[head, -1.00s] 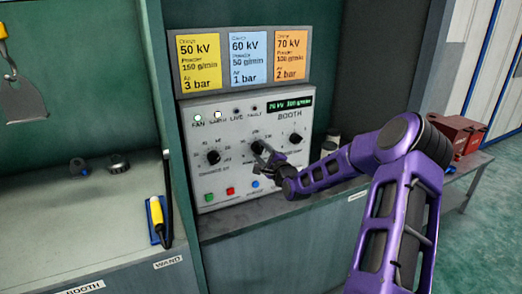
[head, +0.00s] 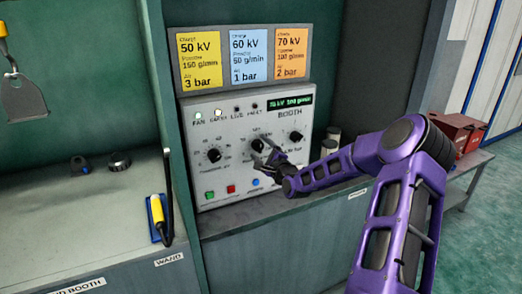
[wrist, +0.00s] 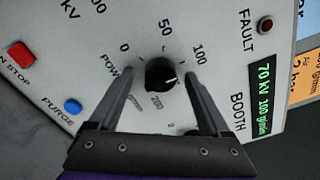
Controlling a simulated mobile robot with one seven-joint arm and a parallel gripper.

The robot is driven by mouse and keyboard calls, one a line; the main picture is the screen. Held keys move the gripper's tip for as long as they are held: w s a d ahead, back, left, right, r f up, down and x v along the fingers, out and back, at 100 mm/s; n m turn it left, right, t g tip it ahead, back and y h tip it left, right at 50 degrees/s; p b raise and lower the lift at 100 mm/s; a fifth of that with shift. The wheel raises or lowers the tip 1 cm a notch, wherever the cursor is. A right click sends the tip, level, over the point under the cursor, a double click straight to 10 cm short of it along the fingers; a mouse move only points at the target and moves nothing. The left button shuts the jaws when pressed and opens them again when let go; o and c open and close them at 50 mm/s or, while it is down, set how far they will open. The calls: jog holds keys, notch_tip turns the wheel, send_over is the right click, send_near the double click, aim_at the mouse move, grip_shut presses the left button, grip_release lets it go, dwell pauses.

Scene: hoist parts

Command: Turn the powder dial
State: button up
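The powder dial (head: 257,145) is the middle black knob on the grey booth panel (head: 210,110). In the wrist view the powder dial (wrist: 160,73) has a white mark pointing right, below the 100 label. My gripper (head: 268,153) is in front of it; in the wrist view my gripper (wrist: 161,72) is open, one finger on each side of the knob with a gap to both. The panel's display (wrist: 263,110) reads 70 kV and 100 g/min. The right finger hides part of the scale.
Other knobs sit left (head: 213,155) and right (head: 296,137) of the powder dial. A red button (head: 230,189) and blue purge button (head: 255,183) lie below. Yellow, blue and orange cards (head: 290,54) hang above. Jars (head: 330,143) stand right of the panel.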

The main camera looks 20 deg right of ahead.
jog(key=shift+s+d, duration=0.1)
jog(key=s, duration=1.7)
jog(key=shift+d, duration=0.25)
jog(key=shift+s, duration=0.1)
